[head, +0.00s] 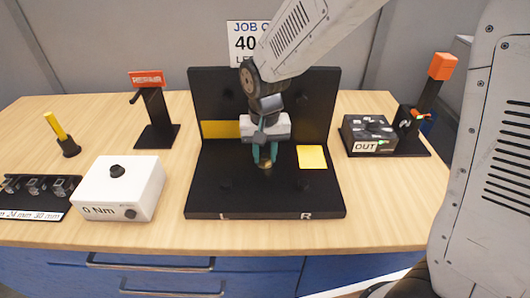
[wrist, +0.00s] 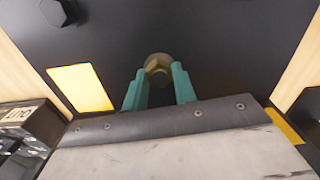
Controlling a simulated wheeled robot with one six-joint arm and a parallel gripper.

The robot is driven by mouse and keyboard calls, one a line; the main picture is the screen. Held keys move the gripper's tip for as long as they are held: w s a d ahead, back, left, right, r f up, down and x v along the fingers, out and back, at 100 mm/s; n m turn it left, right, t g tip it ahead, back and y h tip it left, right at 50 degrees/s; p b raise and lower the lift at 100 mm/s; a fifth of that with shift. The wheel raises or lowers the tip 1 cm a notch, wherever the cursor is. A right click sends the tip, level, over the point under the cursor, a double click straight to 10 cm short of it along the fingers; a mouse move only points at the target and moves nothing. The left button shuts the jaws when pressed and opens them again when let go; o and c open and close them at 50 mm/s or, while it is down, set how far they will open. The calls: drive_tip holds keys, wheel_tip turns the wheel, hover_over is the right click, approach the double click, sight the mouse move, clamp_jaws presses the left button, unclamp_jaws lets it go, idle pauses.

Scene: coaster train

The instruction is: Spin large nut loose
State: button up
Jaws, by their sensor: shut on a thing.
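The large nut (wrist: 158,70) is brass-coloured and sits on the black base plate of the fixture (head: 210,205). In the head view only a little of the nut (head: 265,165) shows below the fingers. My gripper (head: 265,153) points down at it with teal fingers. In the wrist view the fingers of my gripper (wrist: 160,85) stand on either side of the nut and are shut on it. The exact finger contact is partly hidden. A smaller dark hex head (wrist: 58,12) shows on the plate in the wrist view.
A white "0 Nm" box (head: 120,188) and a socket tray (head: 38,193) stand left. A black stand (head: 156,120) is behind them. An "OUT" box (head: 368,135) stands right. The table front is clear.

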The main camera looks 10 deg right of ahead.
sight(265, 158)
drive_tip(key=n, duration=1.1)
drive_tip(key=shift+n, duration=0.4)
drive_tip(key=n, duration=0.5)
drive_tip(key=shift+n, duration=0.3)
drive_tip(key=n, duration=0.5)
drive_tip(key=shift+s, duration=0.1)
drive_tip(key=shift+f, duration=0.1)
drive_tip(key=o, duration=1)
wheel_tip(265, 158, up, 8)
drive_tip(key=shift+f, duration=0.1)
